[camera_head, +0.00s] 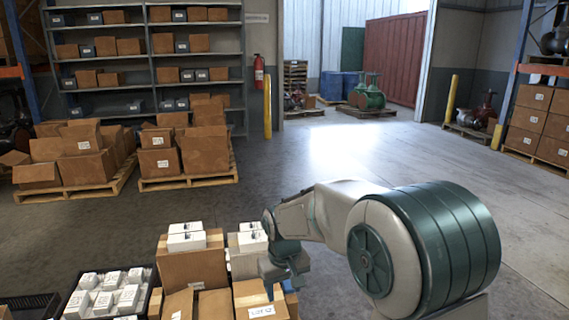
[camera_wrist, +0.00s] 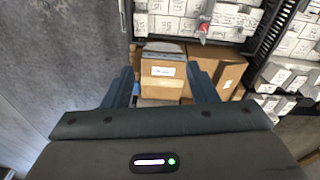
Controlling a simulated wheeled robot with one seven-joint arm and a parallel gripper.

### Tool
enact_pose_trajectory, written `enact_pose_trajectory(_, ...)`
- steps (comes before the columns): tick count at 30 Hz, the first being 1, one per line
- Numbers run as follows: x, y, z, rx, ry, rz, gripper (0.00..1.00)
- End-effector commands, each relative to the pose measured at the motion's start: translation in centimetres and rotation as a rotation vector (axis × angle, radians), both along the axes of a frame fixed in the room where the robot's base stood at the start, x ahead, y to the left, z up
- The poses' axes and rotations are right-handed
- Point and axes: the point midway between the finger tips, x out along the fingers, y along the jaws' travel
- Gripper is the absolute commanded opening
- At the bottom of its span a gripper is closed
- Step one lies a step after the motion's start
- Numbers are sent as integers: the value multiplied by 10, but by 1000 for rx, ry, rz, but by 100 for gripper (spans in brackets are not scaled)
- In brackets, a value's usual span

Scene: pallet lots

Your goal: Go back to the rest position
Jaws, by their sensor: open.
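My gripper (camera_head: 284,273) is at the end of my arm, above the right side of a group of cardboard boxes in the head view. In the wrist view my gripper (camera_wrist: 165,82) has its two dark fingers spread apart with nothing held between them. Beyond the fingers lies a labelled cardboard box (camera_wrist: 163,73), apart from them as far as I can tell. The fingertips are partly hard to make out in the head view.
Below my arm stand a cardboard box (camera_head: 191,265) with white boxes (camera_head: 186,238) on it and a black crate (camera_head: 150,274) of white boxes. Loaded pallets (camera_head: 188,182) stand before shelving (camera_head: 150,56). A yellow post (camera_head: 267,110) stands behind. Open floor (camera_head: 340,150) lies beyond.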

Motion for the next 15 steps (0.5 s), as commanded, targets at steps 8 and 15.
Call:
enact_pose_trajectory(8, -72, -76, 121, 20, -54, -160, 52)
enact_pose_trajectory(15, -145, -123, 186, 44, -95, -292, 52)
